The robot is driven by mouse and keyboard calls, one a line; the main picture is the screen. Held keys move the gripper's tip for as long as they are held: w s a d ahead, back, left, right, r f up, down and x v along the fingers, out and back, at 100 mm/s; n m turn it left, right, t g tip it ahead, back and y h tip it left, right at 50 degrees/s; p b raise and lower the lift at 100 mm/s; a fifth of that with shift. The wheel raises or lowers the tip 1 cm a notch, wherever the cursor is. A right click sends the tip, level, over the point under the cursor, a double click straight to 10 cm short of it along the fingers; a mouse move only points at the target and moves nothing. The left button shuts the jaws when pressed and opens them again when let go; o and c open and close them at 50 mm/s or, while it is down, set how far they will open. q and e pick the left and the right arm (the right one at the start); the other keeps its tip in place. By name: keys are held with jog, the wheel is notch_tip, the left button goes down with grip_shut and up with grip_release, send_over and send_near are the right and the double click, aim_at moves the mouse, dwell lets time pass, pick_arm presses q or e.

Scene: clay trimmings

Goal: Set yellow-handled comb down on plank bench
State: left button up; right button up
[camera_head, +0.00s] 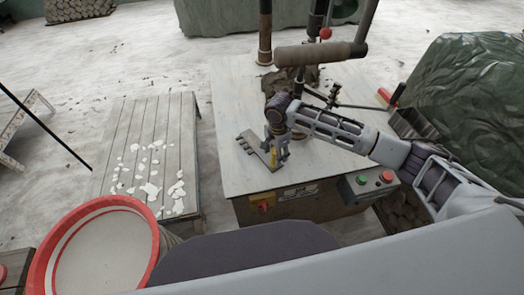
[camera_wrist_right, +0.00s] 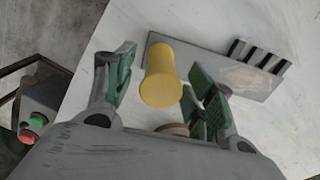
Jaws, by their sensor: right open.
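The yellow-handled comb (camera_head: 256,148) lies on the pale top of the machine table, near its front edge. It is a flat grey plate with a toothed end, which also shows in the wrist view (camera_wrist_right: 218,72). Its yellow handle (camera_wrist_right: 161,76) stands between the green-padded fingers of my right gripper (camera_wrist_right: 160,88). The fingers are open, with gaps visible on both sides of the handle. In the head view my right gripper (camera_head: 278,145) is over the comb and partly hides it. The plank bench (camera_head: 124,118) stands to the left, below the table's height. My left gripper is not in view.
White clay trimmings (camera_head: 150,189) are scattered on the bench's middle and front; its back planks are bare. A red-rimmed bucket (camera_head: 137,203) stands at the bench's front. The machine table (camera_head: 235,95) carries posts, a roller (camera_head: 318,54) and a button box (camera_head: 370,185).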

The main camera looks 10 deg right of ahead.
grip_shut()
dwell(0.3)
jog(key=shift+r, duration=0.1)
jog(key=shift+r, duration=4.95)
